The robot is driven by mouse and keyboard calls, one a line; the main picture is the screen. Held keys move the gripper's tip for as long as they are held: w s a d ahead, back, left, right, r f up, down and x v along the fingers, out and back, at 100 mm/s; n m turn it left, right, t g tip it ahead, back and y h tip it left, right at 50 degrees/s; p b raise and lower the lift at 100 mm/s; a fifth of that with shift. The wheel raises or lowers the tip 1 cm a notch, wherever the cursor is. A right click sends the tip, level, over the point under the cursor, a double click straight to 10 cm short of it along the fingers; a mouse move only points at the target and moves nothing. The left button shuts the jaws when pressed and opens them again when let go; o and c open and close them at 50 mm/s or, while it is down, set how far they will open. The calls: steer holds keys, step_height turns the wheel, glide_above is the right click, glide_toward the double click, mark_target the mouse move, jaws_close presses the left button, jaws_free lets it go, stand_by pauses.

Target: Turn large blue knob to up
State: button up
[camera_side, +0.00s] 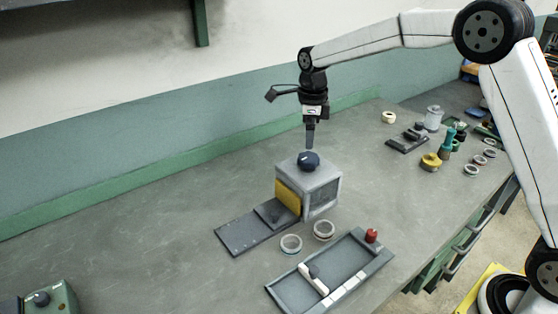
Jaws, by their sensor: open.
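The large blue knob (309,160) is a dark blue round knob on top of the grey box of the ring grinder (322,188). A small light mark shows on the knob's left part; its exact pointing direction is too small to tell. My gripper (310,146) points straight down just above the knob, its fingertips very near the knob's top. It is open and holds nothing that I can see. The gap between the fingers is not visible from this side, and I cannot tell whether they touch the knob.
A yellow plate (288,196) and a dark base plate (245,234) adjoin the box. Two rings (291,244) lie in front, beside a grey tray (350,296) with a red knob (371,236). Several parts, including a yellow piece (430,162), stand at the right.

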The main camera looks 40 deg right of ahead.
mark_target(309, 156)
steer(key=shift+f, duration=3.3)
steer(key=c, duration=1.1)
steer(key=shift+o, duration=0.2)
